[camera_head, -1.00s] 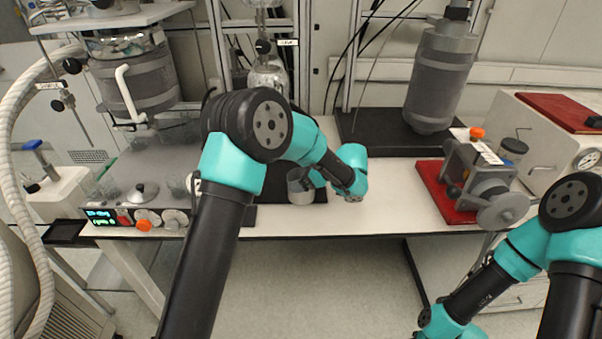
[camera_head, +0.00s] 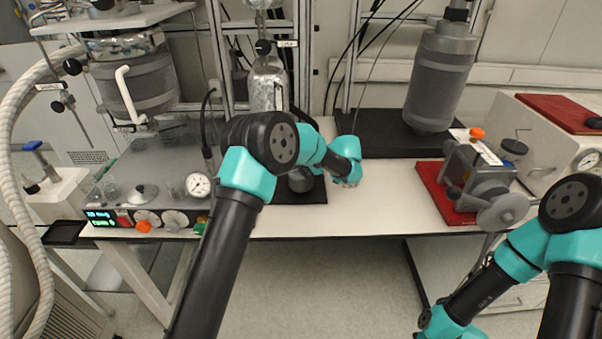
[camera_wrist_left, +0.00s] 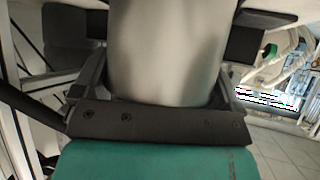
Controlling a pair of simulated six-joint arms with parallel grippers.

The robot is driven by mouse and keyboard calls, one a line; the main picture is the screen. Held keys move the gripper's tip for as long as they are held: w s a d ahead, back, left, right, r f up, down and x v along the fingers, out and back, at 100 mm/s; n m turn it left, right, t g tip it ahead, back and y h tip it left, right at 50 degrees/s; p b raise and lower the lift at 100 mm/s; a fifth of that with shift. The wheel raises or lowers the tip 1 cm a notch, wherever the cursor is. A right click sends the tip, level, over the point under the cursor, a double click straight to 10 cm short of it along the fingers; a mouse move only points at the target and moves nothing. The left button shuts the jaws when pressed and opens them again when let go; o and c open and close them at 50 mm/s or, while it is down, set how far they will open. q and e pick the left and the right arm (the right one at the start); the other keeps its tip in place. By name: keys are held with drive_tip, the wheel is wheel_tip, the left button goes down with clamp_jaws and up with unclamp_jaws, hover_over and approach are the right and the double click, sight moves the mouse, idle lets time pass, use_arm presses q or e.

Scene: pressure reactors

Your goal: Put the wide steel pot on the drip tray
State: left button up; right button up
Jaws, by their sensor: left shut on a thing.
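The wide steel pot (camera_head: 300,181) is a small grey cylinder under my left wrist, partly hidden by it in the head view. In the left wrist view the pot (camera_wrist_left: 168,50) fills the space between the two dark fingers of my left gripper (camera_wrist_left: 165,75), which is shut on it. A flat black plate (camera_head: 312,196) lies under and in front of the pot; whether the pot touches it I cannot tell. A small black rimmed tray (camera_head: 65,232) lies at the far left. Which of these is the drip tray is unclear.
A glass-and-metal column (camera_head: 267,85) stands behind the pot. A control unit with a gauge (camera_head: 199,185) is to the left. A red mat (camera_head: 447,197) with a steel device is to the right. The white bench (camera_head: 385,200) between is clear.

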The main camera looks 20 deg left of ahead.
use_arm(q)
drive_tip(key=shift+f, duration=1.2)
drive_tip(key=shift+f, duration=0.1)
drive_tip(key=o, duration=0.9)
drive_tip(key=shift+d+r, duration=0.15)
drive_tip(key=shift+r, duration=0.05)
drive_tip(key=v, duration=1.1)
drive_tip(key=shift+d+r, duration=0.2)
drive_tip(key=shift+d, duration=0.05)
